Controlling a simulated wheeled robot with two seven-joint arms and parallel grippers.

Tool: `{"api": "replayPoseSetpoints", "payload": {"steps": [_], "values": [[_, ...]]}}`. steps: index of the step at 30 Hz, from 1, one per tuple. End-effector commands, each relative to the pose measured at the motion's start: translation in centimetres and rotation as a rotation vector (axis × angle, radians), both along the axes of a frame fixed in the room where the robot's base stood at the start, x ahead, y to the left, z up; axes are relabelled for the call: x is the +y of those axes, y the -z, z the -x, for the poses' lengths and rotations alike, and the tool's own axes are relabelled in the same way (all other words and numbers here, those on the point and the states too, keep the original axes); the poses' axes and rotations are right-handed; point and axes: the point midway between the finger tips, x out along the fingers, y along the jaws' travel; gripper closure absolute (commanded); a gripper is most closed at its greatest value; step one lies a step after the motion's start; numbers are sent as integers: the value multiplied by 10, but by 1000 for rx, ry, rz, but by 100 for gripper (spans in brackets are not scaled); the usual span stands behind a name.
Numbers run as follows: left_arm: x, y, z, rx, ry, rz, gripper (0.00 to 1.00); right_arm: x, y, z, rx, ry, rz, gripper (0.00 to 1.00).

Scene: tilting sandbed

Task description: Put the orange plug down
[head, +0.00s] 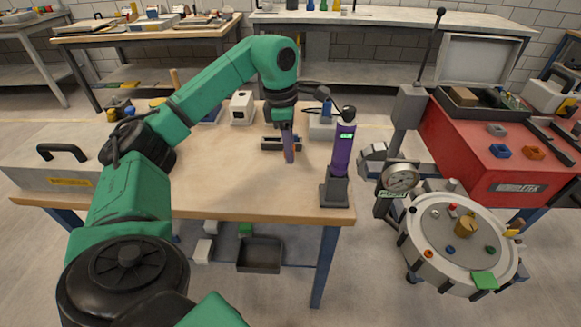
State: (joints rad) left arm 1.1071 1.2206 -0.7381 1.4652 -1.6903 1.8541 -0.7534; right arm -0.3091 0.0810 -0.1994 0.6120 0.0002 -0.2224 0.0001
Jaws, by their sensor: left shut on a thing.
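My left gripper (289,155) comes down over the right part of the wooden workbench, fingers pointing down. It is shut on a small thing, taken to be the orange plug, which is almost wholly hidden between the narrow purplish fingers. I cannot tell whether it touches the bench top. A dark clamp-like block (270,143) lies right beside the fingers. My right gripper is not in view.
A purple column on a dark stand (335,190) rises at the bench's right edge. A white box (242,108) stands behind left. To the right are a round plate with small coloured parts (440,245) and a red cart (463,150). The front of the wooden bench (240,195) is clear.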

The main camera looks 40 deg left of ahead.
Motion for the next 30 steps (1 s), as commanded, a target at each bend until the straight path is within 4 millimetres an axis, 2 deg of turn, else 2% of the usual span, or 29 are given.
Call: {"api": "replayPoseSetpoints", "payload": {"steps": [3,6,9,19,20,21,22,30], "values": [[0,18,0,1,0,1,100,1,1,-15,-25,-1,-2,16],[0,39,1,2,0,0,100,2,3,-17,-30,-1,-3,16],[0,52,1,0,1,0,100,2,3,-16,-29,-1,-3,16],[0,56,0,-2,1,1,100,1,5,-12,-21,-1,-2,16],[0,55,0,-2,1,1,60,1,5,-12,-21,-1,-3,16],[0,55,0,-3,1,2,44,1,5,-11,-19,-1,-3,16],[0,55,0,-2,1,1,37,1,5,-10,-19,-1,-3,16],[0,54,0,-2,1,1,37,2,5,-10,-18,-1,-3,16]]}}
